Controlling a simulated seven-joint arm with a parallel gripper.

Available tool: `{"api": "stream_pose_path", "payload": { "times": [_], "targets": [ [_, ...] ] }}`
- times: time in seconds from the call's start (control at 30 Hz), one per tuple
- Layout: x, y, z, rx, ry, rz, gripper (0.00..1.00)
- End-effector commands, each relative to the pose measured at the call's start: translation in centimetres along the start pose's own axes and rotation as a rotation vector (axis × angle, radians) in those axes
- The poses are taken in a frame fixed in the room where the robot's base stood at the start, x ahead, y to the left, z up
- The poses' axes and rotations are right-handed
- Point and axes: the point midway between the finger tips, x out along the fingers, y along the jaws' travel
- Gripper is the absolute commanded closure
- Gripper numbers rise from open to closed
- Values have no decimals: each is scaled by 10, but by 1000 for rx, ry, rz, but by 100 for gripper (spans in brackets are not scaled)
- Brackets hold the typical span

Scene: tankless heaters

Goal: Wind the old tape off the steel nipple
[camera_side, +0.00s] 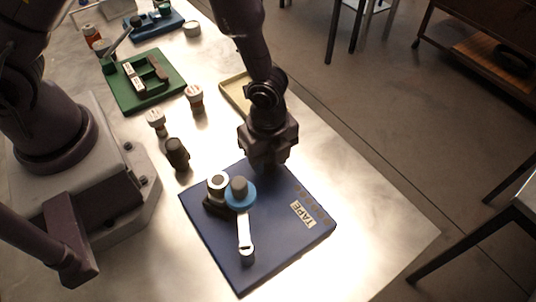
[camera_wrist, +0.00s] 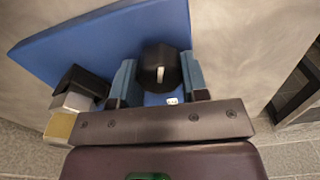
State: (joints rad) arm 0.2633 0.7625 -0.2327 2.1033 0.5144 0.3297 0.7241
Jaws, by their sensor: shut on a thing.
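My gripper (camera_side: 268,160) is over the back part of the dark blue board marked TAPE (camera_side: 285,250), jaws pointing down. In the wrist view, its two bluish fingers (camera_wrist: 158,85) flank a dark round piece (camera_wrist: 158,62) with a short white mark, and they are shut on it. On the board stand a white ring on a dark block (camera_side: 217,182), a blue disc (camera_side: 233,203) with a grey cylinder (camera_side: 239,186) on top, and a white elongated piece (camera_side: 245,232). I cannot tell which part is the steel nipple or its old tape.
A green tray (camera_side: 128,98) with small blocks lies at the back left, a blue tray (camera_side: 150,24) beyond it. Small capped jars (camera_side: 194,97) and a dark cylinder (camera_side: 177,153) stand nearby. A beige tray (camera_side: 233,90) sits behind my gripper. The table's right front is clear.

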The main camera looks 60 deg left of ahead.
Motion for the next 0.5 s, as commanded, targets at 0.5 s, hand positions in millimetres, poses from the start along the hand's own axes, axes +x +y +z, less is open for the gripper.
{"api": "stream_pose_path", "payload": {
  "times": [0.5],
  "targets": [
    [-1, -1, 0, -310, 0, -1, 83]
  ]
}}
